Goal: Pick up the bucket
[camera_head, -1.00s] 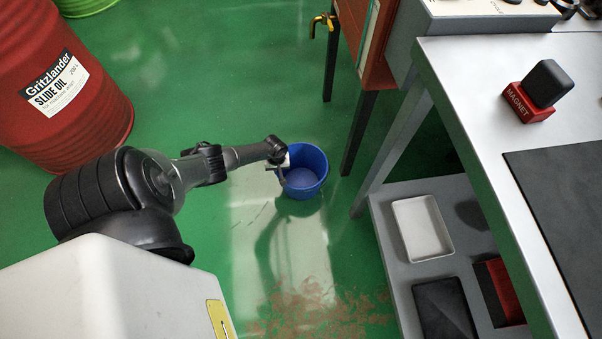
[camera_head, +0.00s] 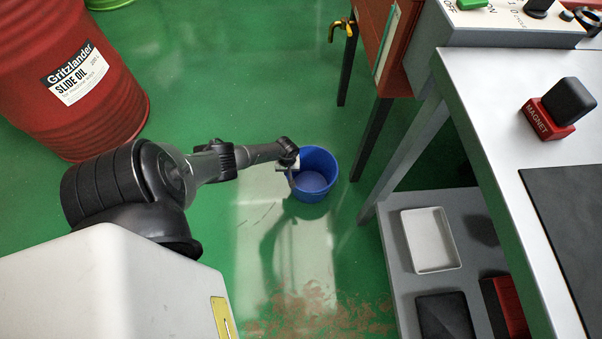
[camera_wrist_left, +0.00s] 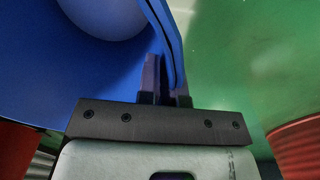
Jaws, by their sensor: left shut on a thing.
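The blue bucket (camera_head: 315,180) is upright and open-topped, in the middle of the head view over the green floor. My left gripper (camera_head: 290,167) is at the left side of its rim. In the left wrist view the gripper (camera_wrist_left: 166,85) is shut on the bucket's wall (camera_wrist_left: 100,75), with one finger inside and one outside. Whether the bucket's base touches the floor cannot be told. My right gripper is not in view.
A red oil drum (camera_head: 95,110) stands at the left. A metal table (camera_head: 470,110) is at the right, with a lower shelf (camera_head: 395,255) holding a white tray (camera_head: 430,240). A table leg (camera_head: 400,165) stands close right of the bucket.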

